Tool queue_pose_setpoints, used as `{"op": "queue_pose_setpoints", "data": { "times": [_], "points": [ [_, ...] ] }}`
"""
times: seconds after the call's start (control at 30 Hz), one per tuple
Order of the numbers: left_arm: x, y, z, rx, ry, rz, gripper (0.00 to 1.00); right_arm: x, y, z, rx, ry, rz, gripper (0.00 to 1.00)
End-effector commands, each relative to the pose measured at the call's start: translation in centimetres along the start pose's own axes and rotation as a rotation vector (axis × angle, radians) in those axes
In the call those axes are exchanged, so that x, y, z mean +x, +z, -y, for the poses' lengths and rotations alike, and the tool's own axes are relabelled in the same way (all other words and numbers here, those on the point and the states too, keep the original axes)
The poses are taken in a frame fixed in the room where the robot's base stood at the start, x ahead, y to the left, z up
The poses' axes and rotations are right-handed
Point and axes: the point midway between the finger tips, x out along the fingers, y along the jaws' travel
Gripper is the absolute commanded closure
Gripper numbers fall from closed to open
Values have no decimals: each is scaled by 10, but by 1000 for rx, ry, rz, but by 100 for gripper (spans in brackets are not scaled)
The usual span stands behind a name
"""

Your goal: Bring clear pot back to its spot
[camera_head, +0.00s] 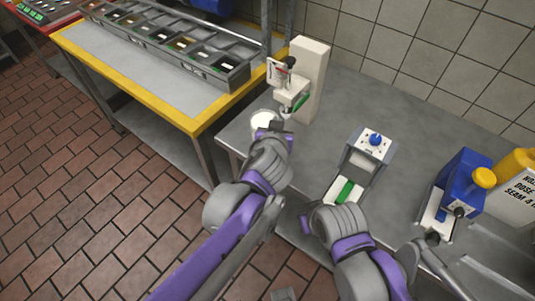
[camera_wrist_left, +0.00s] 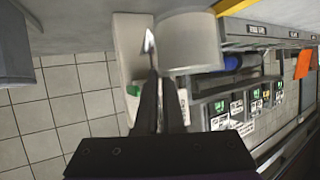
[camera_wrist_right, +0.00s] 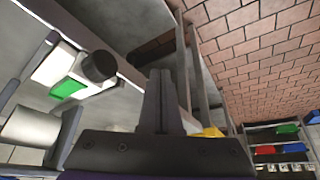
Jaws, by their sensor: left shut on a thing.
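The clear pot (camera_head: 261,117) shows as a pale round pot at the front left corner of the steel table, mostly behind my left gripper (camera_head: 272,128). In the left wrist view it is a pale cylinder (camera_wrist_left: 190,42), with my left fingers (camera_wrist_left: 158,75) at its side. My left gripper is shut on the pot. Whether the pot touches the table is hidden. My right gripper (camera_wrist_right: 160,75) is shut in the right wrist view, with nothing seen between its fingers. In the head view its fingertips are hidden behind my right arm.
A cream dispenser stand (camera_head: 312,75) with a green part rises just behind the pot. A grey device with a blue knob (camera_head: 375,140) stands mid-table. A blue machine (camera_head: 461,178) and yellow container stand right. The yellow-edged counter (camera_head: 150,95) with ingredient bins is left. The table's back middle is clear.

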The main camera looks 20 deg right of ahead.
Motion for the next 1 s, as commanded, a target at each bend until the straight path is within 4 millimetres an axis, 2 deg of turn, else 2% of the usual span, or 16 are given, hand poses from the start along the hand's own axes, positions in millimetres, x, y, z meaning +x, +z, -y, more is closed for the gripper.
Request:
{"op": "queue_pose_setpoints", "data": {
  "times": [0.2,0.6,1.0],
  "points": [
    [18,36,-4,1,4,-1,100,7,5,0,0,0,3,100],
    [39,80,-7,1,4,-1,100,14,10,0,0,0,7,100],
    [42,87,-7,1,3,-1,100,15,11,0,0,0,7,100]
  ]
}}
